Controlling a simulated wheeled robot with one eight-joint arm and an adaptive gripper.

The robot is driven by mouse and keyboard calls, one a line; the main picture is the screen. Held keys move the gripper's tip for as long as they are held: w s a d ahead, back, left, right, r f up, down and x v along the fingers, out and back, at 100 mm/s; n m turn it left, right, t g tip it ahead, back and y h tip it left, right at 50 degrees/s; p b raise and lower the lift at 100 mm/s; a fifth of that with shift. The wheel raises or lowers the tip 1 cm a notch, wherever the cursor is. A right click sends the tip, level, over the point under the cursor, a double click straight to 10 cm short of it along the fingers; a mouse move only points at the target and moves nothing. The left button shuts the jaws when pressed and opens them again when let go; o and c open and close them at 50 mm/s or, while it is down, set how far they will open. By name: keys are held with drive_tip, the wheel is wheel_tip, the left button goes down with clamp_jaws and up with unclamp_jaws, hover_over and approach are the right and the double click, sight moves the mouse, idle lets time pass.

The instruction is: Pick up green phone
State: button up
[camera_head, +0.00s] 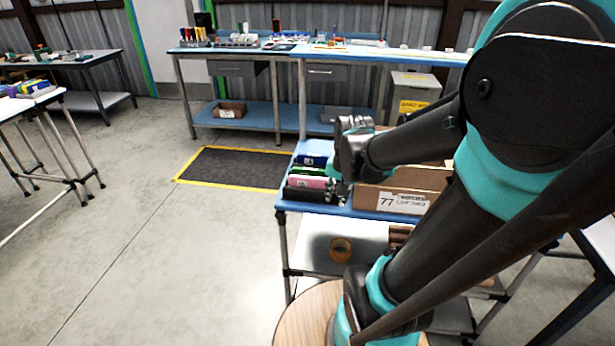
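A thin green strip (309,171), which may be the green phone, shows in a row of items on the blue-topped cart (283,205). It sits between a blue item (312,161) and a pink item (306,182). Most of it is hidden, and it is too small to make out clearly. My gripper (334,190) points down just to the right of the row, close beside it. My wrist and arm hide part of the cart. The fingertips are dark and small, so I cannot tell whether they are open or touching anything.
A cardboard carton (372,196) with a white label stands right of my gripper. A black item (298,194) lies at the row's front. A tape roll (341,249) is on the lower shelf. A long workbench (235,49) stands behind; the floor (120,220) at left is clear.

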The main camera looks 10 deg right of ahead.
drive_tip(key=w+a+r+m+g, duration=0.1)
drive_tip(key=w+r+m, duration=0.5)
drive_tip(key=w+r, duration=0.15)
drive_tip(key=m+g+y, duration=0.1)
drive_tip(key=m+g, duration=0.1)
drive_tip(key=m, duration=0.7)
approach(314, 169)
drive_tip(key=shift+m, duration=0.3)
drive_tip(key=f, duration=0.6)
drive_tip(key=a+f, duration=0.1)
drive_tip(key=f, duration=0.2)
drive_tip(key=shift+f, duration=0.15)
clamp_jaws()
